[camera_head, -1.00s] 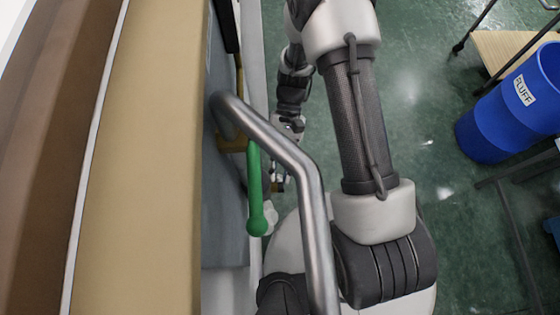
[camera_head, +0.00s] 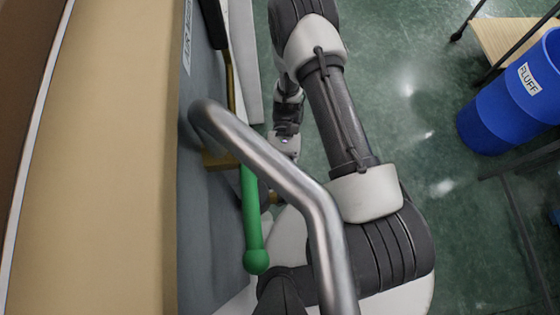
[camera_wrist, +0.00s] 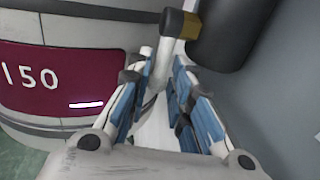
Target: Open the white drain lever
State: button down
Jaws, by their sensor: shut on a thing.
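In the wrist view, the white drain lever (camera_wrist: 163,55) comes down from a brass-coloured fitting (camera_wrist: 180,24) beside a dark cylinder. It runs between the blue-padded fingers of my gripper (camera_wrist: 160,95), which is shut on it. The exact contact is partly hidden by the fingers. In the head view, my wrist (camera_head: 284,145) reaches down beside the grey machine. The fingertips and the white lever are mostly hidden there behind a green lever and a steel bar.
The green lever (camera_head: 252,215) hangs close beside my gripper. A bent steel bar (camera_head: 270,165) crosses in front. A maroon panel marked 150 (camera_wrist: 60,75) is on a pale round body. A blue FLUFF bin (camera_head: 510,95) stands right; the green floor (camera_head: 420,130) between is open.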

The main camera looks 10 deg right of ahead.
jog(key=shift+s, duration=0.2)
dwell(0.4)
jog(key=c, duration=1.6)
grip_release()
jog(key=shift+w, duration=0.1)
jog(key=v, duration=0.7)
jog(key=shift+w, duration=0.4)
jog(key=shift+d, duration=0.1)
